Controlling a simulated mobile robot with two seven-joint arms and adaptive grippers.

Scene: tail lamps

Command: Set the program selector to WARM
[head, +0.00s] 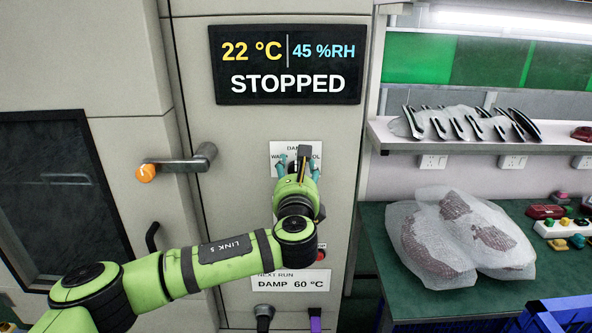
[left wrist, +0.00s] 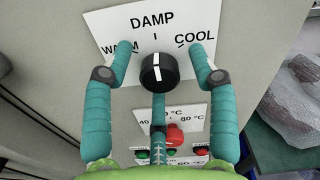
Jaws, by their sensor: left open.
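The program selector is a black round knob (left wrist: 159,72) on a white plate marked WARM, DAMP and COOL. Its white pointer line stands nearly upright, toward DAMP. My left gripper (left wrist: 160,50) is open, with its teal fingers spread around the knob: one tip by WARM, one by COOL, and a third finger below. Contact with the knob cannot be told. A label below reads NEXT RUN DAMP 60 °C (head: 290,281). My right gripper is not in view.
The display (head: 288,64) reads 22 °C, 45 %RH, STOPPED. A door handle (head: 180,162) juts out at left. Wrapped parts (head: 455,235) lie on the green bench at right.

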